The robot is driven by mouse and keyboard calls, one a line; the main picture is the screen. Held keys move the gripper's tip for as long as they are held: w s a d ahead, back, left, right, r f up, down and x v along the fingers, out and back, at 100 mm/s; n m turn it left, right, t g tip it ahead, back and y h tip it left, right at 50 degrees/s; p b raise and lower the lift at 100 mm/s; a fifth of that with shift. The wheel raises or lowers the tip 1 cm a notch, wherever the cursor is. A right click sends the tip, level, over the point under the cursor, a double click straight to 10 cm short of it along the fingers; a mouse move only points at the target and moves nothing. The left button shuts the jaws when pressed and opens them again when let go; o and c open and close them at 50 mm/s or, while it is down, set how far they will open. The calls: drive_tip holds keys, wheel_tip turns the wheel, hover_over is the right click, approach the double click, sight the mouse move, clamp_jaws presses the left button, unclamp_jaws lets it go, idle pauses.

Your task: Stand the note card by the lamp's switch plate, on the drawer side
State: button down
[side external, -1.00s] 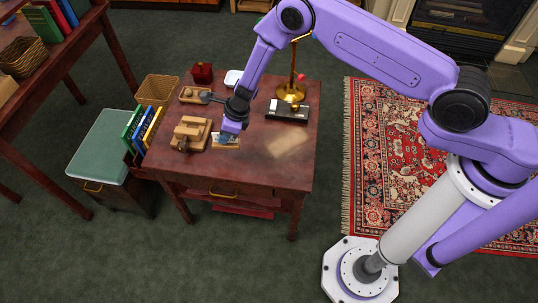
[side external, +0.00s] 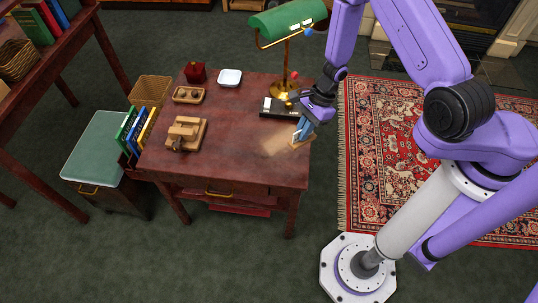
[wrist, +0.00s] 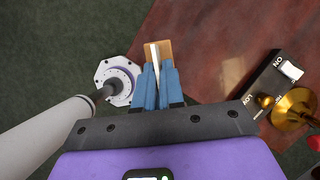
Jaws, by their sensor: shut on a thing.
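My gripper (side external: 304,130) is shut on the note card, low over the right edge of the desk. In the wrist view my blue fingers (wrist: 155,72) pinch the card (wrist: 154,52), a thin white edge rising from a tan wooden foot (wrist: 166,48). The foot also shows below the fingers in the side view (side external: 300,143); whether it touches the desk I cannot tell. The lamp's black switch plate (side external: 274,109), marked ON and LOW in the wrist view (wrist: 262,90), lies left of and behind my gripper. The brass lamp (side external: 285,87) stands behind it. The drawer handle (side external: 218,193) is on the desk's front.
The desk (side external: 235,150) is bare across its front middle, with a pale patch near the card. A wooden block set (side external: 187,132), a small wooden tray (side external: 188,95), a red box (side external: 195,72) and a white dish (side external: 230,77) stand left and back. The green lampshade (side external: 288,18) overhangs the back.

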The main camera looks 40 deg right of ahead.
drive_tip(key=s, duration=0.2)
approach(265, 149)
drive_tip(key=shift+s+a+n, duration=0.1)
drive_tip(key=shift+a+n, duration=0.2)
drive_tip(key=shift+a, duration=0.4)
drive_tip(key=shift+f, duration=1.8)
drive_tip(key=shift+f, duration=0.1)
drive_tip(key=c, duration=1.2)
unclamp_jaws()
drive_tip(key=shift+c, duration=0.2)
